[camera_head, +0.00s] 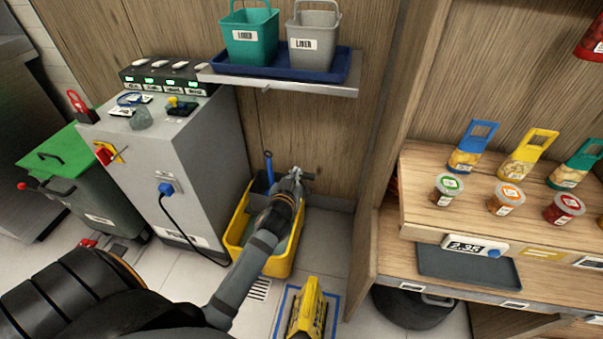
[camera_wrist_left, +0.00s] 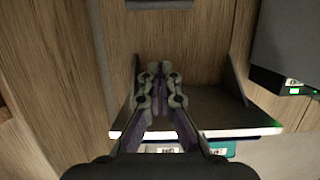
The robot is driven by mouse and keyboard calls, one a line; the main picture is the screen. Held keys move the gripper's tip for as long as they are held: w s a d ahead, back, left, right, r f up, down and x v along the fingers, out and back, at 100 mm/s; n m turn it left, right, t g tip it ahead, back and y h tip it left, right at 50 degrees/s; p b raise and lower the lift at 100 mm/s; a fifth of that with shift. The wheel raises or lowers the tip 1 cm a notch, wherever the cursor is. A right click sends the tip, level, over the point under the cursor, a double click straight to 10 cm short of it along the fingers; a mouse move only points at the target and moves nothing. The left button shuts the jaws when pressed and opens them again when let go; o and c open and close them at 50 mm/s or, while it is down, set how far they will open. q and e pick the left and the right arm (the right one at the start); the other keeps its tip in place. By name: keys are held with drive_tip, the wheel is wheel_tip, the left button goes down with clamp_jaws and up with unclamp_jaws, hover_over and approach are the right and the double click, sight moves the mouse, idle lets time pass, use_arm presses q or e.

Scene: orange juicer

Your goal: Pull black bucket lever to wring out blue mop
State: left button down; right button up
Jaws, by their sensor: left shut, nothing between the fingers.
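The yellow mop bucket (camera_head: 238,226) stands on the floor against the wood wall, beside the grey cabinet. A dark wringer part (camera_head: 261,184) shows at its back, and a short blue upright handle (camera_head: 268,163) rises there, perhaps the mop's. My left arm crosses in front of the bucket and hides much of it. My left gripper (camera_head: 302,175) is over the bucket's back right corner, near the wall. In the left wrist view the gripper (camera_wrist_left: 158,72) is shut and empty. I cannot make out the black lever in either view. My right gripper is not in view.
A wall shelf (camera_head: 280,82) holds a blue tray with teal and grey baskets above the bucket. The grey cabinet (camera_head: 185,180) has a hanging cable. A wooden counter (camera_head: 420,200) is at right.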

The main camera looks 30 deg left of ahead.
use_arm(q)
drive_tip(key=b+x, duration=0.1)
drive_tip(key=x, duration=0.9)
drive_tip(key=shift+d, duration=0.15)
drive_tip(key=f, duration=0.1)
drive_tip(key=s+f, duration=0.1)
drive_tip(key=shift+d+f+b, duration=0.1)
drive_tip(key=shift+f+b, duration=0.15)
drive_tip(key=shift+b, duration=0.05)
drive_tip(key=shift+s+d+f, duration=0.1)
drive_tip(key=shift+s+f, duration=0.25)
drive_tip(key=shift+s, duration=0.1)
drive_tip(key=shift+f, duration=0.1)
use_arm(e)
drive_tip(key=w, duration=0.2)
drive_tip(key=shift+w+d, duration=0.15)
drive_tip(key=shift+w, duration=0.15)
